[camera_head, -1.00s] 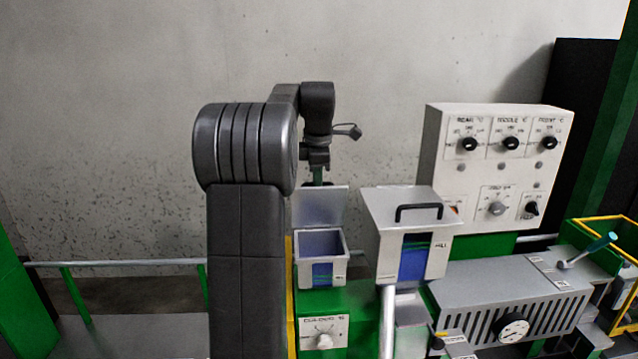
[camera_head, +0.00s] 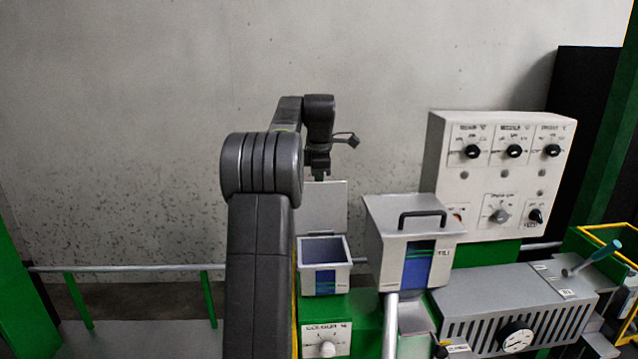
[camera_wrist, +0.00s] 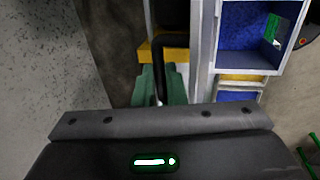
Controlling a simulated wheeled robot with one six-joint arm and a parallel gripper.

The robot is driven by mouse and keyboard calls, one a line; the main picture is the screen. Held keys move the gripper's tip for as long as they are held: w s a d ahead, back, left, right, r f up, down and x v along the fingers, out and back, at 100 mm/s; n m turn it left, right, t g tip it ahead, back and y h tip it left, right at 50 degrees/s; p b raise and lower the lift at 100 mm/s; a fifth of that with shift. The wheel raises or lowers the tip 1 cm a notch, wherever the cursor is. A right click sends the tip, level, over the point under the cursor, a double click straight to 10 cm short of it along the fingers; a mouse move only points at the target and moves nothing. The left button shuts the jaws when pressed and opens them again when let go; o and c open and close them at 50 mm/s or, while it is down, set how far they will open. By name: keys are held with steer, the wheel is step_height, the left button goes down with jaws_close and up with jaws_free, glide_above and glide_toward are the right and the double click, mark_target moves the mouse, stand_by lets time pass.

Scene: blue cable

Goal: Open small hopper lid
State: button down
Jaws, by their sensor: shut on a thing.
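The small hopper (camera_head: 325,282) is a grey box with a blue window, open at the top, left of the large hopper. Its grey lid (camera_head: 322,207) stands raised at the hopper's back edge. My gripper (camera_head: 318,176) is at the top of the lid, mostly hidden behind it in the head view. In the wrist view, the green fingers of my gripper (camera_wrist: 160,90) are closed around the black lid handle (camera_wrist: 159,48). The lid shows nearly edge-on there as a grey strip (camera_wrist: 205,50), beside the hopper's blue interior (camera_wrist: 243,25).
The large hopper (camera_head: 411,235), with its lid down and a black handle, stands close on the right. A control panel (camera_head: 497,180) with knobs is farther right. A concrete wall (camera_head: 130,130) is behind. A metal rail (camera_head: 125,268) runs at the left.

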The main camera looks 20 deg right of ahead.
steer(key=shift+w, duration=0.15)
steer(key=c, duration=1.7)
jaws_free()
steer(key=shift+w+f, duration=0.1)
steer(key=shift+o, duration=1)
steer(key=shift+w+d+f, duration=0.1)
steer(key=shift+w+d, duration=0.05)
steer(key=shift+w, duration=0.15)
steer(key=shift+s, duration=0.2)
steer(key=shift+r, duration=0.2)
steer(key=shift+r, duration=0.3)
step_height(320, 180, up, 13)
steer(key=s, duration=0.2)
steer(key=shift+s+a, duration=0.3)
steer(key=shift+a, duration=0.1)
steer(key=shift+f, duration=0.1)
